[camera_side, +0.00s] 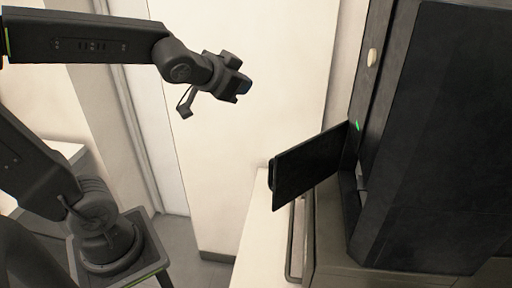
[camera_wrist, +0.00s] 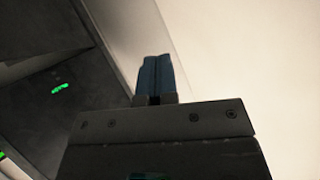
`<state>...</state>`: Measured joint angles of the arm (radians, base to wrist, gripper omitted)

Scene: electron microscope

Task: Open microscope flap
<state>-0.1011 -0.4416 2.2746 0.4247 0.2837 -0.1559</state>
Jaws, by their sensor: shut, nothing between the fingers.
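The microscope (camera_side: 440,140) is a tall dark cabinet at the right of the side view. Its flap (camera_side: 310,165) is a dark flat panel that stands out from the front face, swung open toward the left. My gripper (camera_side: 240,86) is up and to the left of the flap, clearly apart from it and touching nothing. In the wrist view its blue fingers (camera_wrist: 155,75) are closed together and empty. The microscope's dark body (camera_wrist: 45,70) also shows at the left of the wrist view, with a green light on it.
A pale bench (camera_side: 258,235) with a metal rail (camera_side: 291,245) lies below the flap. A small green light (camera_side: 357,126) and a cream knob (camera_side: 372,57) are on the microscope front. The space between my gripper and the flap is free.

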